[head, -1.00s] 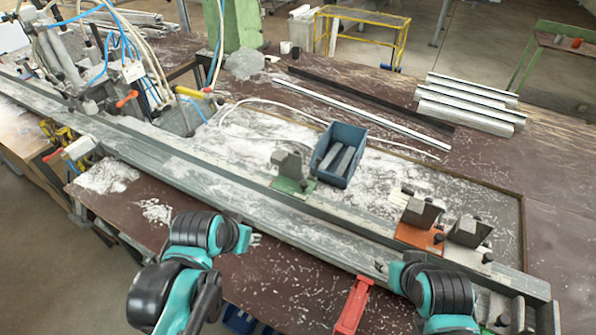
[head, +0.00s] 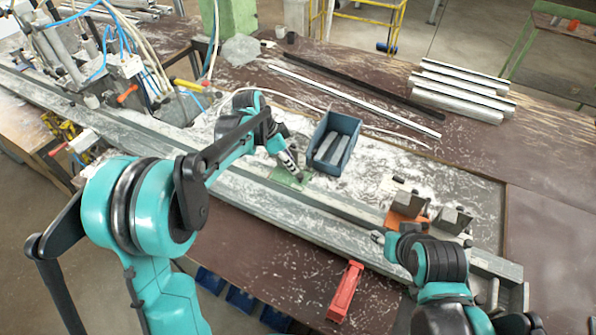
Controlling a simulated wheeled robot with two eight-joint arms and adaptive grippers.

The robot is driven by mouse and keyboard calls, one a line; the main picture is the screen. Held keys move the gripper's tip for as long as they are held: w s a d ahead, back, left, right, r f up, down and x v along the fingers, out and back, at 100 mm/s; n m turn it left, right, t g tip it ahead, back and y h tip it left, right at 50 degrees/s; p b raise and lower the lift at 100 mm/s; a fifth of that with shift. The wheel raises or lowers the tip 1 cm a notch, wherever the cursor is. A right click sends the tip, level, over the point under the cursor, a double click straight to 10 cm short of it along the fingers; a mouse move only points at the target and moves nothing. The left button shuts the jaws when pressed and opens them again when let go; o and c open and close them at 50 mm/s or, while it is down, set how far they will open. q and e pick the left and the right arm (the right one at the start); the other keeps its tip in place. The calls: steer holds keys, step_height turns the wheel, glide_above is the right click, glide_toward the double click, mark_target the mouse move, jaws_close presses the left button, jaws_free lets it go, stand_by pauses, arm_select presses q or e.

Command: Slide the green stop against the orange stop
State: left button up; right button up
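The green stop (head: 287,179) is on the long grey rail, just in front of the blue bin. Its green base plate shows, while its grey upper block is largely hidden by my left gripper (head: 294,172). My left gripper points down at the green stop; whether its fingers are closed on the block I cannot tell. The orange stop (head: 399,217) is farther right along the rail, with a clear gap between the two. My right gripper (head: 378,237) is low near the rail, left and in front of the orange stop; its fingers are too small to read.
A blue bin (head: 334,143) with metal pieces stands just behind the green stop. Another grey block (head: 450,219) stands right of the orange stop. A red clamp part (head: 345,291) is at the bench front. Aluminium profiles (head: 462,90) lie at the back right.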

mark_target(300, 175)
arm_select(q)
steer(key=b+x, duration=0.1)
steer(key=x, duration=0.5)
steer(key=shift+d+f, duration=0.15)
steer(key=shift+f, duration=0.2)
jaws_close()
